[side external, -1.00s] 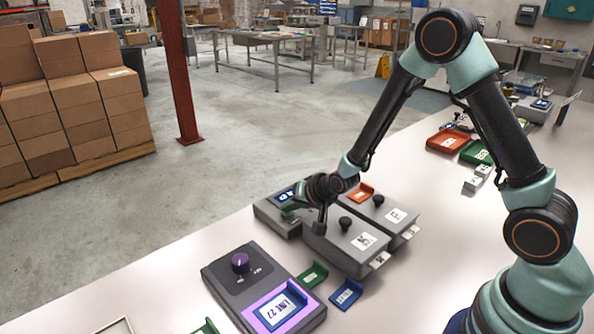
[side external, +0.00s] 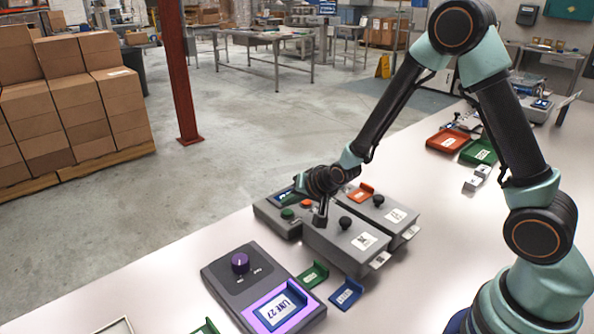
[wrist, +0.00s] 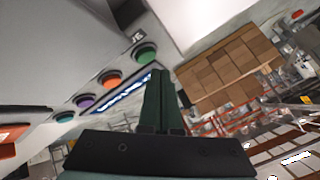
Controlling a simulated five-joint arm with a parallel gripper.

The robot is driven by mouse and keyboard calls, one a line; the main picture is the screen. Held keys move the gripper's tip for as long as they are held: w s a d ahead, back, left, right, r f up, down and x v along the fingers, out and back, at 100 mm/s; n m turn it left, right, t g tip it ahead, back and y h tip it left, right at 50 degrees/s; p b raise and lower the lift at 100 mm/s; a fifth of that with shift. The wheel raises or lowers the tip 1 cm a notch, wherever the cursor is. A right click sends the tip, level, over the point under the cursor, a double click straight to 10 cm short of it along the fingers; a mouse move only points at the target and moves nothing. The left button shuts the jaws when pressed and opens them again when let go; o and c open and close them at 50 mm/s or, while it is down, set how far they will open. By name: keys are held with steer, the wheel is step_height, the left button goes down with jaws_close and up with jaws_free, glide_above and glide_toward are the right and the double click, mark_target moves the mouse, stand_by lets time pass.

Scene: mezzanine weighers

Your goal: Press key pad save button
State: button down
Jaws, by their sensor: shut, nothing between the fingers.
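The key pad (side external: 268,214) is a grey unit on the bench, partly hidden behind my wrist in the side view. Its green button (side external: 288,213) and orange button (side external: 306,204) show there. In the wrist view, a row holds a green button (wrist: 145,53), an orange button (wrist: 111,78), a purple button (wrist: 83,101) and a teal button (wrist: 65,117), beside a lit blue display (wrist: 121,97). I cannot read which is save. My gripper (wrist: 157,73) is shut and empty, its tips appearing close to the green button; contact cannot be told. It is above the pad (side external: 298,184).
Grey boxes with black knobs (side external: 346,223) (side external: 378,201) stand right beside the pad. A purple-trimmed LINE 27 unit (side external: 236,272), a green holder (side external: 314,275) and a blue holder (side external: 346,292) lie nearer. An orange holder (side external: 361,193) sits behind. The bench's right front is clear.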

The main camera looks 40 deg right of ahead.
mark_target(290, 215)
steer(key=shift+r, duration=2.4)
steer(key=s+d+r+n+g, duration=0.1)
steer(key=s+r+n, duration=0.3)
steer(key=s+r, duration=0.3)
steer(key=s+r+n+g, duration=0.2)
steer(key=s+r+n, duration=0.2)
steer(key=s, duration=1)
step_height(290, 215, up, 3)
steer(key=shift+s+d+r+g, duration=0.1)
steer(key=shift+s+d+g, duration=0.1)
steer(key=shift+d+g, duration=0.15)
steer(key=c, duration=1.5)
jaws_free()
steer(key=shift+c, duration=0.2)
